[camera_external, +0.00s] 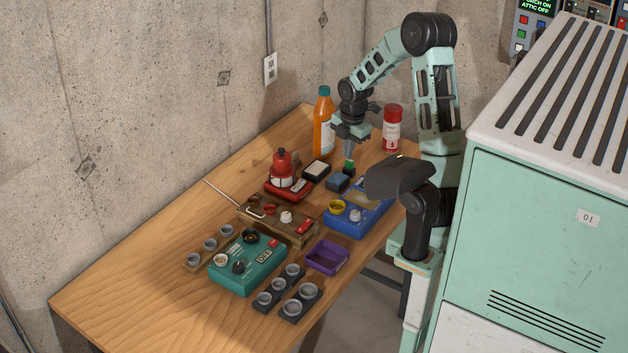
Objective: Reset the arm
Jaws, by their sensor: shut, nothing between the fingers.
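My arm rises from the right side of the wooden table (130,285), bends at a high elbow and reaches down to the left. My gripper (349,168) points down over the back part of the table. It is shut and holds nothing. It is close above or beside a small dark blue block (338,182); I cannot tell whether they touch. A small green part shows at the fingertips.
An orange bottle (323,124) and a red-white can (392,130) stand near my gripper. A red device (283,172), a brown box (275,222), a blue box (345,222), a teal box (246,267) and a purple tray (328,257) crowd the middle. The table's front left is clear.

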